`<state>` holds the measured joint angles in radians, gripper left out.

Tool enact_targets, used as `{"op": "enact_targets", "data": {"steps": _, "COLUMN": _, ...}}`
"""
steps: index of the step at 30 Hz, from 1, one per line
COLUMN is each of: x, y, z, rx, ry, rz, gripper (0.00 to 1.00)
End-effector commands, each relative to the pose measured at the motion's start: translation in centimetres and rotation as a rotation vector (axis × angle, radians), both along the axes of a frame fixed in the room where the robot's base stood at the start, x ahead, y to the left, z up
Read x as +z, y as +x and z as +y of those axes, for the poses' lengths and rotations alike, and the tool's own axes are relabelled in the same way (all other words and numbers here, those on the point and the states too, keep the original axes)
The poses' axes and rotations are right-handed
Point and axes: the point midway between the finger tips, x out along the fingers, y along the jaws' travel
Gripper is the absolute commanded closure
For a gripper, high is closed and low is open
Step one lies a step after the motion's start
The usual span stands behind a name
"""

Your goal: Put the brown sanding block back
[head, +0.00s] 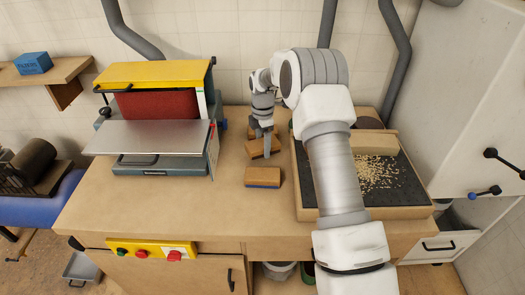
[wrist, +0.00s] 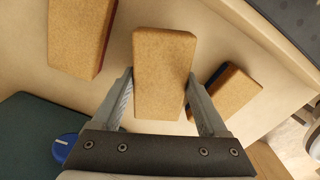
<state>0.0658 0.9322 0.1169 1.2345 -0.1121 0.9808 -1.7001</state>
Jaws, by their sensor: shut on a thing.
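My gripper (head: 264,138) reaches down over the bench among the sanding blocks. In the wrist view my gripper (wrist: 163,100) has a finger on each side of a plain brown sanding block (wrist: 163,70) and is shut on it. The held brown block (head: 258,148) shows in the head view partly behind the fingers; whether it touches the bench is unclear. A block with a blue lower side (head: 262,177) lies on the bench in front. In the wrist view, a red-sided block (wrist: 80,38) lies left and a dark-blue-sided block (wrist: 226,92) lies right, close to a finger.
A yellow-topped belt sander (head: 160,165) with a metal table stands at left. A dark tray (head: 412,212) with a wooden rim and pale chips lies at right. A blue block (head: 33,62) sits on a wall shelf. The front of the bench (head: 190,213) is clear.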

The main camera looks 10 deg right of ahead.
Motion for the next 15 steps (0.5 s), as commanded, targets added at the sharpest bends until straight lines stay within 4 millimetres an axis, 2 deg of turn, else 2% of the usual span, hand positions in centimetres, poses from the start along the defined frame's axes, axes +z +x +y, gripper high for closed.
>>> {"op": "enact_targets", "data": {"steps": 1, "x": -1.3, "y": -0.1, "z": 0.0, "rx": 0.0, "ry": -0.001, "rz": 0.003, "gripper": 0.94}}
{"op": "enact_targets", "data": {"steps": 4, "x": -2.3, "y": 0.0, "z": 0.0, "rx": 0.001, "ry": 0.0, "rz": 0.002, "gripper": 0.94}}
{"op": "enact_targets", "data": {"steps": 15, "x": -2.8, "y": 0.0, "z": 0.0, "rx": 0.0, "ry": 0.0, "rz": 0.0, "gripper": 0.94}}
